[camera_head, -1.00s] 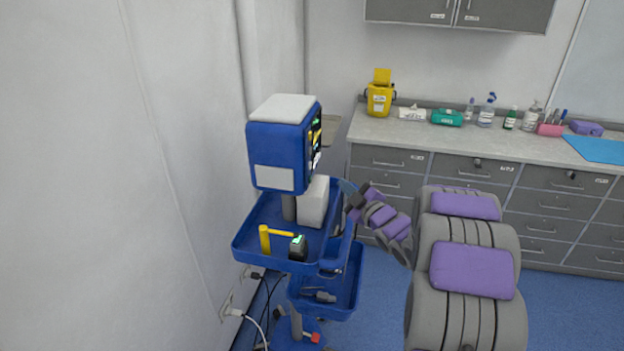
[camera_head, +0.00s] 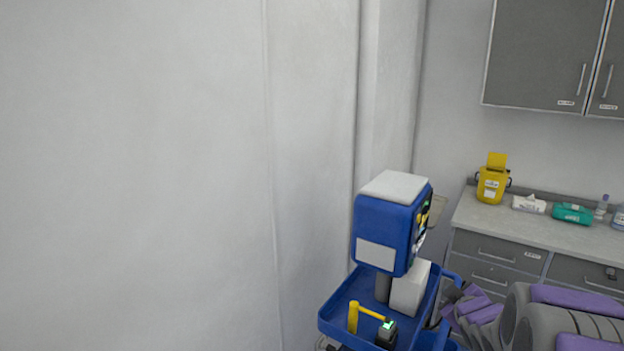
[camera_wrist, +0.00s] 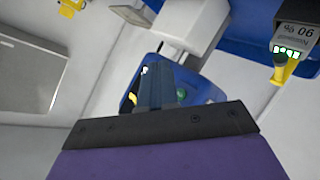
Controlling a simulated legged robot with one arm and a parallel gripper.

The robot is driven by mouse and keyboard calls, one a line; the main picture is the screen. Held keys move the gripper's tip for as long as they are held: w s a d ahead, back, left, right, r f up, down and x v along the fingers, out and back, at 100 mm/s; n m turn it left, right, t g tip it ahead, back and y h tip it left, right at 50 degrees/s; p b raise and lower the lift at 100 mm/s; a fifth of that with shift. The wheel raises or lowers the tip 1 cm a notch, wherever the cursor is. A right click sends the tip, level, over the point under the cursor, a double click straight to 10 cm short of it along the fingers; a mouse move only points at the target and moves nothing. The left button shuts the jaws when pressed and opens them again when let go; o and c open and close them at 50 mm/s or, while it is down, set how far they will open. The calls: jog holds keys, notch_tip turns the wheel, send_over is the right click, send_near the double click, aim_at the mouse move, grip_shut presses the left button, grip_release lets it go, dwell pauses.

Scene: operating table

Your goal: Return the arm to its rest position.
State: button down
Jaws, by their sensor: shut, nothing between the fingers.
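My gripper (camera_wrist: 158,85) shows in the wrist view as two dark blue fingers side by side, shut with nothing between them. In the head view my purple and grey arm is at the lower right, partly cut off by the frame. Its gripper end is beside the right side of the blue trolley (camera_head: 335,318), small and hard to make out.
A blue monitor (camera_head: 385,225) stands on the trolley, with a white box (camera_head: 408,290) and a yellow handled item (camera_head: 353,317). A counter (camera_head: 530,228) with a yellow sharps bin (camera_head: 492,180) is behind, under grey cabinets (camera_head: 545,50). A bare wall (camera_head: 140,180) fills the left.

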jog(key=s+a+m+g, duration=0.2)
jog(key=s+a+g, duration=0.3)
jog(key=s, duration=0.9)
jog(key=s+a+f+m+g+y, duration=0.1)
jog(key=s+a+g, duration=0.4)
jog(key=s, duration=0.9)
jog(key=s+a+f+m+g, duration=0.1)
jog(key=s+a+m+g, duration=0.3)
jog(key=s+a, duration=0.6)
jog(key=s, duration=0.5)
jog(key=shift+g+y, duration=0.4)
